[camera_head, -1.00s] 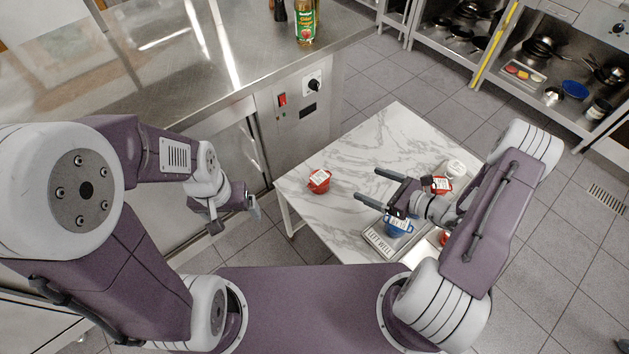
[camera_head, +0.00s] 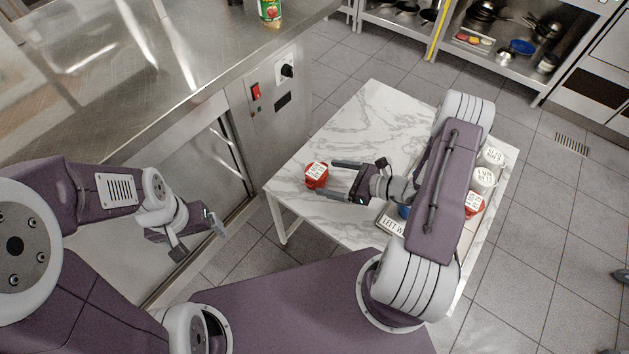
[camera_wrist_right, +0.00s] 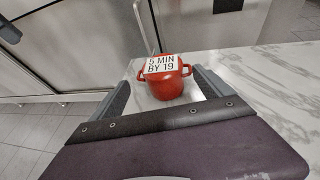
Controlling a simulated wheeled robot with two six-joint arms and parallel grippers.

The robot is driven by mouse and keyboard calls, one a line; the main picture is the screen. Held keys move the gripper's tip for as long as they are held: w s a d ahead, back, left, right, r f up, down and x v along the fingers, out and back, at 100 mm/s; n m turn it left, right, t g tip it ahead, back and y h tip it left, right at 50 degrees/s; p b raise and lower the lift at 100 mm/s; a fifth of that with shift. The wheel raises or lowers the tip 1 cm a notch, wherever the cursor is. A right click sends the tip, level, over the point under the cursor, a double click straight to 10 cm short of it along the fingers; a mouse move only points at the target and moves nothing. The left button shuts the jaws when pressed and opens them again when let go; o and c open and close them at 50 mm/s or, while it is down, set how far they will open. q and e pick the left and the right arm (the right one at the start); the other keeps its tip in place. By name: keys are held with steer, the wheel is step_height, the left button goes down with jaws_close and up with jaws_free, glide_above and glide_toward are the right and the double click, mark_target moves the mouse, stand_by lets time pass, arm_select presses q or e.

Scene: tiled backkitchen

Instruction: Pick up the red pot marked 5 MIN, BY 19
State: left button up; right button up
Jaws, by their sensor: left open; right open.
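The red pot (camera_head: 316,175) stands upright near the left corner of the white marble table. In the right wrist view the red pot (camera_wrist_right: 166,86) shows a white label on top reading 5 MIN, BY 19, and two side handles. My right gripper (camera_head: 340,180) is open and level with the pot in the head view, its fingertips close to the pot's right side. In the right wrist view the pot sits between the two fingers (camera_wrist_right: 163,92), toward their tips. Whether they touch it I cannot tell. My left gripper (camera_head: 216,224) is open and empty, left of the table.
A tray marked LEFT WELL (camera_head: 392,222) and a mostly hidden blue pot (camera_head: 404,211) lie under my right arm. Another red pot (camera_head: 475,204) and white-lidded containers (camera_head: 484,178) stand at the table's right. A steel counter (camera_head: 200,60) stands behind at left.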

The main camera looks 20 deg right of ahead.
mark_target(308, 167)
steer(key=x, duration=0.3)
steer(key=shift+b, duration=0.3)
steer(key=shift+w+a+f, duration=0.15)
steer(key=shift+w+a, duration=0.15)
steer(key=shift+w+a+f, duration=0.2)
steer(key=b+x, duration=0.1)
steer(key=x, duration=0.3)
steer(key=shift+w+f, duration=0.1)
steer(key=shift+w, duration=0.15)
steer(key=c, duration=1.8)
steer(key=shift+r, duration=0.65)
step_height(308, 167, up, 3)
steer(key=shift+r+p, duration=0.1)
steer(key=shift+p, duration=0.6)
steer(key=w+d+r+p, duration=0.1)
steer(key=w+d+r, duration=0.5)
steer(key=d, duration=0.3)
steer(key=shift+w+d+r, duration=0.2)
steer(key=shift+w+r, duration=0.15)
steer(key=shift+w, duration=0.25)
